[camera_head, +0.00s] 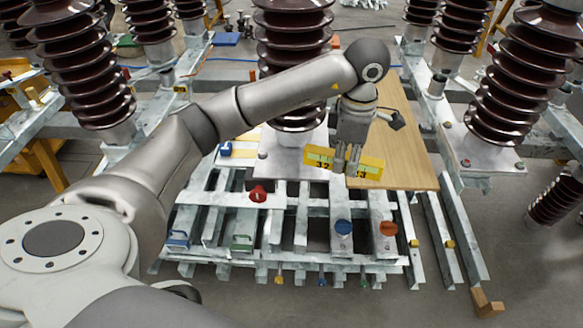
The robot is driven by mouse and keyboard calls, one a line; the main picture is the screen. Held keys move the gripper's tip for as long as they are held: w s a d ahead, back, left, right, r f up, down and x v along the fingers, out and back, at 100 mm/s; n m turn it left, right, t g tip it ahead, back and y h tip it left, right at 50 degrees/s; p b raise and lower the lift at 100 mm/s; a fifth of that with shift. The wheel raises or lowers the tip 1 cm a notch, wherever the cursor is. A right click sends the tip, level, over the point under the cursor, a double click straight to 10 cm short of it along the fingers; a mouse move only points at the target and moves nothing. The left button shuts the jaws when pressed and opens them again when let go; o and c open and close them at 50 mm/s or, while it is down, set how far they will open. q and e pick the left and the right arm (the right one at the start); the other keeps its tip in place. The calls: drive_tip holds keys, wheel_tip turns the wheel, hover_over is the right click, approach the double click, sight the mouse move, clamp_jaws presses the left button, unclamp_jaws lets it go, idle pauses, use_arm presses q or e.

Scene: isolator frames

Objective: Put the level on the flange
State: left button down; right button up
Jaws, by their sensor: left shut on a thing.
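The level (319,158) is a yellow bar with greenish windows and dark markings. My left gripper (347,164) comes down from above and is shut on the middle of the level, its fingers hiding that part. The level is tilted slightly down to the right in the picture. The flange (282,168) is the grey metal plate at the foot of the central brown ribbed insulator. The level shows in front of the flange's right side and the wooden board; I cannot tell whether it touches either. My right gripper is out of view.
A wooden board (407,150) lies right of the central insulator (291,75). On the metal frame are a red item (258,194), a blue item (343,227) and an orange item (388,229). More insulators stand on both sides.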

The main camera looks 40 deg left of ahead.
use_arm(q)
drive_tip(key=r+n, duration=0.1)
drive_tip(key=w+r+n, duration=0.1)
drive_tip(key=r, duration=0.1)
drive_tip(key=shift+w+d+r+n, duration=0.1)
drive_tip(key=shift+d+r+n, duration=0.1)
drive_tip(key=shift+r+n, duration=0.1)
drive_tip(key=shift+a+p, duration=0.3)
drive_tip(key=shift+a, duration=0.05)
drive_tip(key=a+f+p, duration=0.3)
drive_tip(key=a, duration=0.5)
hover_over(294, 171)
drive_tip(key=d, duration=0.1)
wheel_tip(294, 171, down, 5)
drive_tip(key=shift+f+p, duration=0.2)
drive_tip(key=shift+p, duration=0.2)
drive_tip(key=shift+a+f, duration=0.35)
drive_tip(key=shift+f, duration=0.15)
wheel_tip(294, 171, down, 3)
drive_tip(key=shift+a+p, duration=0.15)
drive_tip(key=shift+p, duration=0.8)
drive_tip(key=shift+f, duration=0.25)
